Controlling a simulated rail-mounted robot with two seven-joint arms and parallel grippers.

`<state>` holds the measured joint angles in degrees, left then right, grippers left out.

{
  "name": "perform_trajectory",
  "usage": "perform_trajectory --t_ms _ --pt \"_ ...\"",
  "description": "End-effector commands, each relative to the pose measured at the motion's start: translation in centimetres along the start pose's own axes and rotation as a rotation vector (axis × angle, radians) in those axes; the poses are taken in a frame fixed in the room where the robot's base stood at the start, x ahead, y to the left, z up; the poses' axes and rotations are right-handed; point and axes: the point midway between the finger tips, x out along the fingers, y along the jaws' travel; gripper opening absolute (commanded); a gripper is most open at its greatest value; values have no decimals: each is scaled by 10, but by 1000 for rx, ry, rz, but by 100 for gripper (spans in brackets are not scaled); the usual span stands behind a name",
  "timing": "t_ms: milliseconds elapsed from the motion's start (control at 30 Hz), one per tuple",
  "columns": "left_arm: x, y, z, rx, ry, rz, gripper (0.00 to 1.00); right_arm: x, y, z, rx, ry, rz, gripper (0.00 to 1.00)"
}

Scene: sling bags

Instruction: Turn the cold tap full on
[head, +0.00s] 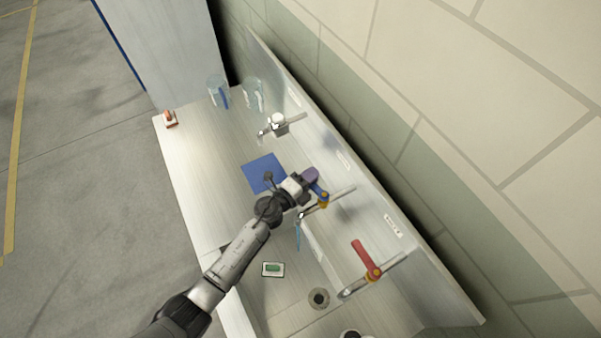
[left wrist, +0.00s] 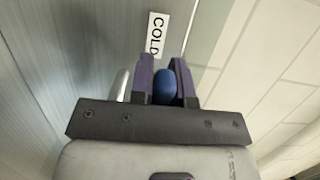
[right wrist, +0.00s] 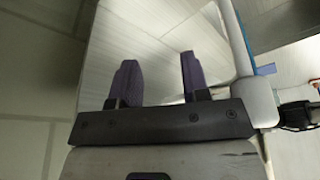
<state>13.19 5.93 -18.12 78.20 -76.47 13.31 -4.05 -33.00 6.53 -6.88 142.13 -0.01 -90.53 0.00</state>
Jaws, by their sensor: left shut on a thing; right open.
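The cold tap (head: 323,200) has a blue lever, a brass-coloured body and a metal spout at the middle of the sink unit. My left gripper (head: 309,177) is at this lever. In the left wrist view the blue lever (left wrist: 165,88) stands between its purple fingers (left wrist: 165,80), shut on it, beside a label reading COLD (left wrist: 156,34). A thin light-blue streak (head: 298,236), which looks like water, hangs below the spout. The lever's far part is hidden by the fingers. My right gripper (right wrist: 157,80) is open, with nothing between its fingers.
A red-levered tap (head: 366,262) stands nearer, beside a round drain (head: 318,298). A white-topped tap (head: 279,122) is farther along. A blue mat (head: 264,172), a green item (head: 273,269), a red-and-white item (head: 170,118) and clear containers (head: 217,92) are on the unit.

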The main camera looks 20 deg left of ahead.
Motion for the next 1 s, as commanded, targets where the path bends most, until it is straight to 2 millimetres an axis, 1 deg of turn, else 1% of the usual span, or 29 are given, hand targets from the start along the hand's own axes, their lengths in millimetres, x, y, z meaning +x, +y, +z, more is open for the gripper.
perform_trajectory --t_ms 233,267,500,800,867,967,1000 --pt "-1 1 1 0 -2 1 0 1 1 2 -6 -6 4 43" --pt "-1 1 1 0 -2 1 20 1 2 3 -7 -7 4 43" --pt "0 0 1 0 -2 1 43 1 3 3 -10 -8 7 43" --pt "-4 0 1 1 -1 0 43 0 2 3 -8 -7 5 43" --pt "-9 0 1 1 -2 1 43 0 2 3 -7 -7 4 43" --pt "-22 0 2 2 -2 3 43 -2 1 2 -5 -7 3 43" --pt "-30 0 1 2 -1 3 43 -3 1 2 -4 -7 2 43"
